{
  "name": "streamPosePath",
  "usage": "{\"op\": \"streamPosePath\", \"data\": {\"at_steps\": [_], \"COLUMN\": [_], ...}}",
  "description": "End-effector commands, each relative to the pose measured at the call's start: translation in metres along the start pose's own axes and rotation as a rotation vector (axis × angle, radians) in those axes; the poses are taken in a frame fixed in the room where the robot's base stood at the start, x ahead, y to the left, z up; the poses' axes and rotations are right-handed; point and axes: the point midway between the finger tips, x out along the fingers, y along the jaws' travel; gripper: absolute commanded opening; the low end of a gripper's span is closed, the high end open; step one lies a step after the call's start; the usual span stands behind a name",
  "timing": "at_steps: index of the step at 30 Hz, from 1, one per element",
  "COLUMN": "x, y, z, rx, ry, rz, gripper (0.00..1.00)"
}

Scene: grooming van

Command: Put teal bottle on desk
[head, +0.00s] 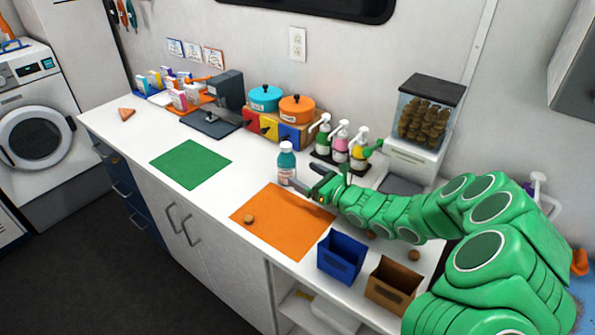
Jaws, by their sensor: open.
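The teal bottle (287,164) has a white cap and a pale label. It stands upright on the white desk (134,137), just behind the orange mat (283,228). My green arm reaches in from the right. My gripper (316,180) is open, low over the desk just right of the bottle, its fingers pointing toward it. I cannot tell whether a finger touches the bottle. Nothing shows between the fingers.
Pump bottles (340,144) and a food dispenser (426,115) stand behind my arm. A blue bin (342,257) and a brown bin (394,285) stand at the front right. A green mat (190,163) lies left, with clear desk around it. Teal (265,98) and orange (297,109) pots stand at the back.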

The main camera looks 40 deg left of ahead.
Motion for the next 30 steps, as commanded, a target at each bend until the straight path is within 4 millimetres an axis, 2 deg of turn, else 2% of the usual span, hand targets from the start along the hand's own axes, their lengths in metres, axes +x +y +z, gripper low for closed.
{"op": "streamPosePath", "data": {"at_steps": [7,17,20,23,30], "x": [-0.017,-0.02,-0.02,-0.022,-0.04], "y": [-0.001,0.0,0.002,0.009,0.048], "z": [0.0,0.0,0.006,0.024,0.099], "rx": [-0.001,-0.002,-0.014,-0.047,-0.232], "ry": [-0.001,0.0,-0.005,-0.018,-0.065], "rz": [-0.002,0.0,0.011,0.039,0.182], "gripper": [0.92,0.92,0.92,0.92,0.92]}}
